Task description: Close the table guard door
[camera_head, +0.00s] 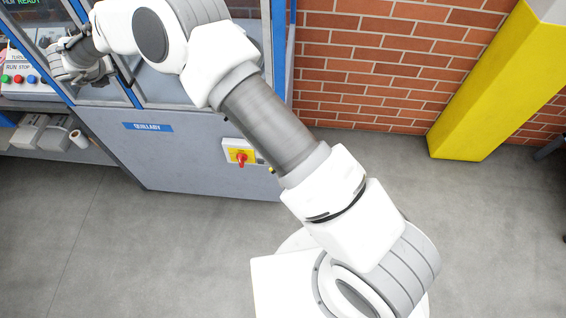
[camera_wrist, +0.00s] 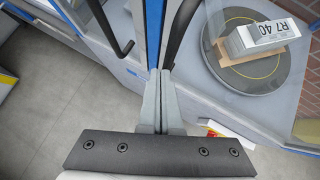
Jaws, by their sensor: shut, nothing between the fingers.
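The table guard door is a clear panel in a blue and grey frame on the grey machine. In the wrist view its blue upright (camera_wrist: 153,30) stands between two black bar handles, one on the left (camera_wrist: 110,28) and one on the right (camera_wrist: 181,32). I cannot tell whether the door is fully shut. My gripper (camera_wrist: 160,78) is shut and empty, its grey fingers together in front of the upright between the handles. I cannot tell whether they touch it. In the head view my gripper (camera_head: 82,66) is at the upper left, partly hidden by the wrist.
A red and yellow switch (camera_head: 240,156) sits on the machine front. A button panel (camera_head: 22,78) is at the left. A yellow column (camera_head: 480,85) stands right. Floor in front is clear.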

